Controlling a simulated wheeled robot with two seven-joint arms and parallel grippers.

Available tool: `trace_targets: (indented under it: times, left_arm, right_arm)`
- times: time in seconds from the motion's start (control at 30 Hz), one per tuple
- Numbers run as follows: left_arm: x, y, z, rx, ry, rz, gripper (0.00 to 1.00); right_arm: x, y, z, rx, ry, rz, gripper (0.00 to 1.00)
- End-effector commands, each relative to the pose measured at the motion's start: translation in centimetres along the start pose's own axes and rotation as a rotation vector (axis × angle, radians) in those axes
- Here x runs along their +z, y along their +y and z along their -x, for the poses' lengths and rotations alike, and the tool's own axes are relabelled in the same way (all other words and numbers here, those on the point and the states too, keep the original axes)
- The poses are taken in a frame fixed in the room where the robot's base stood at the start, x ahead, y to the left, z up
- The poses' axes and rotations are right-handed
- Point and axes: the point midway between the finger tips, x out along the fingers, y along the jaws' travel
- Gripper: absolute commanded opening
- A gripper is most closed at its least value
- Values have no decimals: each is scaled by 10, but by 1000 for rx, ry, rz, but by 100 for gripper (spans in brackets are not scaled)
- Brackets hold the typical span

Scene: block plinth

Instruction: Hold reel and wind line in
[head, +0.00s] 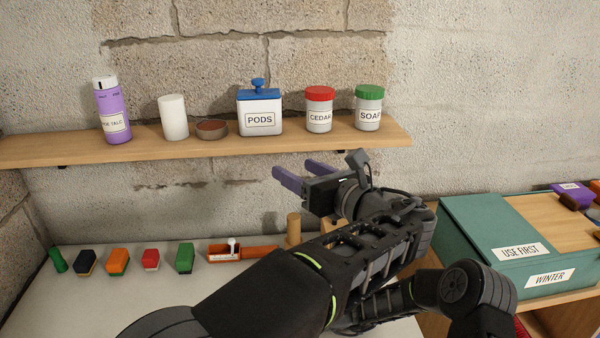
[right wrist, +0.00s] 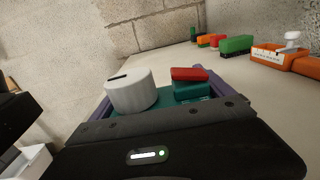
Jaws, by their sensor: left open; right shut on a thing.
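My left gripper (head: 298,174) has purple fingers that stand apart. It is empty, in front of the wall and below the shelf. My right gripper (right wrist: 172,108) is shut on a teal case (right wrist: 188,92), seen in the right wrist view. A white round knob (right wrist: 131,91) with a dark slot and a red-topped part (right wrist: 189,74) sit on the case. This case may be the reel; I cannot make out any line. The left arm hides the right gripper and the case in the head view. An orange box (head: 224,252) with a white knob lies on the worktop.
Several small coloured blocks (head: 150,260) stand in a row on the pale worktop (head: 90,305). A wooden cylinder (head: 293,228) stands by my left arm. A wooden shelf (head: 60,149) above holds jars and bottles. A teal box (head: 470,232) stands at right.

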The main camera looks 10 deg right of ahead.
Motion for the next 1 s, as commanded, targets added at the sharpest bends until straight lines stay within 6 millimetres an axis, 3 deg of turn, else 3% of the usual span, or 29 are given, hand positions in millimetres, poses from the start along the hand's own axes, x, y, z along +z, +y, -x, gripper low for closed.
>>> trace_targets:
  times: [0.17, 0.2, 0.27, 0.67, 1.0]
  left_arm:
    - [-1, 0, 0, 0, 0, 0, 59]
    - [-1, 0, 0, 0, 1, 0, 59]
    - [-1, 0, 0, 0, 1, 0, 59]
    - [-1, 0, 0, 0, 1, 1, 59]
    - [-1, 0, 0, 0, 1, 1, 59]
  right_arm:
    - [-3, 0, 1, -1, 5, -3, 45]
    - [-3, 0, 1, -1, 5, -3, 94]
    - [-3, 0, 1, -1, 5, -2, 99]
    - [-1, 0, 7, -2, 1, -1, 100]
    - [-1, -1, 65, -4, 3, 0, 100]
